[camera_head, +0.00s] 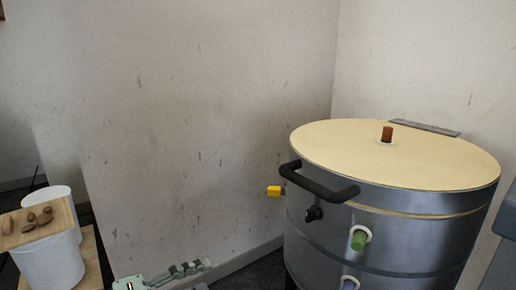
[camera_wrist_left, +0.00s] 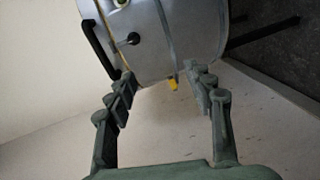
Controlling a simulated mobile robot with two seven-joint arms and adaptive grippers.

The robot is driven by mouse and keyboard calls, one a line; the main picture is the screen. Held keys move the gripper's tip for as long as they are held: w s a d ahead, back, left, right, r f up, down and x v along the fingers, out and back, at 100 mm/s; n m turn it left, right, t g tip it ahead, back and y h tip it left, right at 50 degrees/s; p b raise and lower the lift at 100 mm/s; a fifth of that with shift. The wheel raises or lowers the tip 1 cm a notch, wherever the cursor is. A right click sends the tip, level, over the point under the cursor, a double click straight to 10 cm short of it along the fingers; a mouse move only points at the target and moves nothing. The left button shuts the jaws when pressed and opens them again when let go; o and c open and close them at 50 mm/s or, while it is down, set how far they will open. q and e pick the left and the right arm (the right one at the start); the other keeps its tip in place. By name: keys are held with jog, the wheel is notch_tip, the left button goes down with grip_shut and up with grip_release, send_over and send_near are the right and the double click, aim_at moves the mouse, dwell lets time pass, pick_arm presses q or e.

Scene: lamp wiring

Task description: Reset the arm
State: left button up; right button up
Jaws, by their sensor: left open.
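My left gripper (camera_head: 180,274) shows at the bottom edge of the head view, low in front of the wall and left of the metal drum (camera_head: 400,235). Only part of it is in the picture. In the left wrist view my left gripper (camera_wrist_left: 161,88) has its two fingers wide apart with nothing between them. The drum (camera_wrist_left: 185,30) lies beyond the fingertips there, apart from them. My right gripper is in neither view.
The drum has a cream lid with a brown peg (camera_head: 387,134), a black handle (camera_head: 318,184), a yellow plug (camera_head: 274,191) and a green plug (camera_head: 359,240). White buckets (camera_head: 52,262) and a board with brown pieces (camera_head: 62,217) stand at left. Walls close off the back.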

pick_arm(q)
jog(key=s+a+f+m+g+y, duration=0.1)
jog(key=s+a+f+m+y, duration=0.2)
jog(key=f, duration=0.4)
jog(key=s+a+f+m+g+y, duration=0.1)
jog(key=s+a+f+y, duration=0.15)
jog(key=a+f, duration=0.35)
jog(key=s+a+f+m+g+y, duration=0.2)
jog(key=a+f+y, duration=0.1)
jog(key=f, duration=0.5)
jog(key=s+a+f+m+g+y, duration=0.1)
jog(key=s+a+f+m+y, duration=0.15)
jog(key=s+a+y, duration=0.45)
jog(key=s+a+f+m+g+y, duration=0.1)
jog(key=s+a+f+m+y, duration=0.2)
jog(key=a, duration=0.9)
jog(key=s+d+f+n+h, duration=0.1)
jog(key=d+f+n+h, duration=0.1)
jog(key=d, duration=0.6)
jog(key=s+d+f+n+h, duration=0.2)
jog(key=d+f, duration=0.2)
jog(key=d, duration=0.4)
jog(key=shift+d+f+g, duration=0.3)
jog(key=shift+d, duration=0.1)
jog(key=shift+c, duration=0.5)
